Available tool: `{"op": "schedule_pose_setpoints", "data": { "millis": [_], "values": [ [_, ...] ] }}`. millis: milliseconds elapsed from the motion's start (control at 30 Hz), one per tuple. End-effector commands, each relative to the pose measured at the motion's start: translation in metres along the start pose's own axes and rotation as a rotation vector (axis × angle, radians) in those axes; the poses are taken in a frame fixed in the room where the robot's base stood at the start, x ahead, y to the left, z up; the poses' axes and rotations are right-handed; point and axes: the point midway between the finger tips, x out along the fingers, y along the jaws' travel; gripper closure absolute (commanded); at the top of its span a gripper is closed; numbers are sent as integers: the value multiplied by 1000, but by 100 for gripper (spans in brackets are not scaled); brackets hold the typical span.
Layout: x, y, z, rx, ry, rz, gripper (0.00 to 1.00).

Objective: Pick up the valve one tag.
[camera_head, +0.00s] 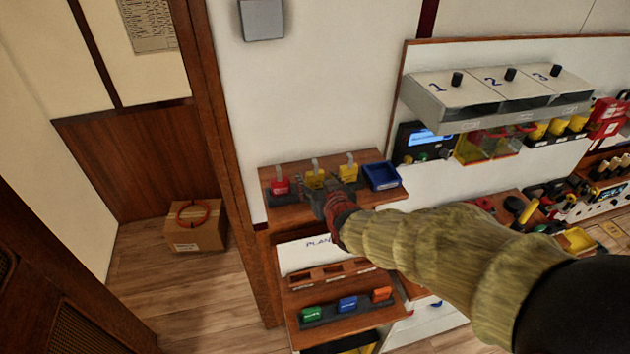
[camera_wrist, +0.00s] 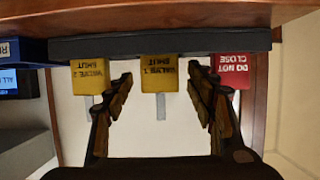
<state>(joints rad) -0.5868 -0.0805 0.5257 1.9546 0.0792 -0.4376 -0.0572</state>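The valve one tag is the middle yellow tag (camera_head: 315,180) on a dark holder on the upper wooden shelf. In the wrist view the valve one tag (camera_wrist: 159,76) appears upside down, reading "VALVE 1 SHUT". My gripper (camera_wrist: 160,82) is open, its two fingers apart on either side of this tag. I see a gap on each side, and cannot tell how far the tips reach in depth. In the head view my gripper (camera_head: 318,200) is in front of the shelf and hides part of the holder.
The yellow valve two tag (camera_wrist: 89,76) and the red "DO NOT CLOSE" tag (camera_wrist: 233,72) flank it closely. A blue bin (camera_head: 382,176) sits at the shelf's right end. A lower shelf holds green (camera_head: 312,313), blue (camera_head: 348,303) and orange (camera_head: 382,294) tags.

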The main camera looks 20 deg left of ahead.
Motion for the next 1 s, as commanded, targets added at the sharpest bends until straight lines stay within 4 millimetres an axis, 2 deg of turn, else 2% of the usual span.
{"op": "schedule_pose_setpoints", "data": {
  "millis": [700,1000],
  "values": [
    [0,0,0,0,0,0,88],
    [-1,0,-2,0,0,0,88]
  ]
}}
